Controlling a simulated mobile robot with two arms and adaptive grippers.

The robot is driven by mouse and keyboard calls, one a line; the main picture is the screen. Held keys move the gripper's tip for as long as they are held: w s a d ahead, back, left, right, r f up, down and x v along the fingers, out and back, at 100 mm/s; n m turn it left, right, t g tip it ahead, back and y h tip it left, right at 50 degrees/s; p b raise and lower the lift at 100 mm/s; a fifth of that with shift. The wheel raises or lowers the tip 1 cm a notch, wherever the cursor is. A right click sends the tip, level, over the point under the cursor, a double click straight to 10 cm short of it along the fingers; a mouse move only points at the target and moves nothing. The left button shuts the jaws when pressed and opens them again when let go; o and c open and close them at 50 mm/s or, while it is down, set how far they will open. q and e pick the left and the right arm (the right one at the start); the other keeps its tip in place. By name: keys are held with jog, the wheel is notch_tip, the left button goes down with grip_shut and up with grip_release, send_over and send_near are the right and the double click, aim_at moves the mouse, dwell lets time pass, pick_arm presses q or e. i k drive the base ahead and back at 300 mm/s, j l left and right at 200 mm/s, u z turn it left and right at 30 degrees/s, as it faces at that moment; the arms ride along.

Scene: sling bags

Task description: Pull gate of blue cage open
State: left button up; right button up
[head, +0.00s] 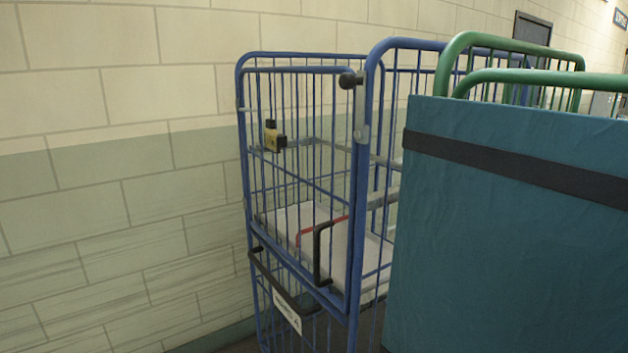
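The blue cage (362,210) stands upright in the middle of the head view, close to the wall. Its gate (298,180) is a blue barred frame on the front side, and it looks closed, though I cannot tell whether it is latched. A dark knob with a metal latch piece (353,82) is at the gate's upper right corner. A black handle (320,254) is at its lower right. A yellow and black block (275,137) is fixed on the gate's left part. Neither of my grippers is in view.
A teal covered panel (505,230) with a black strap stands close on the right and hides the cage's right side. Green cage rails (510,50) rise behind it. A block wall (110,180) runs along the left. The space before the wall at left looks clear.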

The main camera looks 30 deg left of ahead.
aim_at(281, 140)
jog(key=u, duration=1.1)
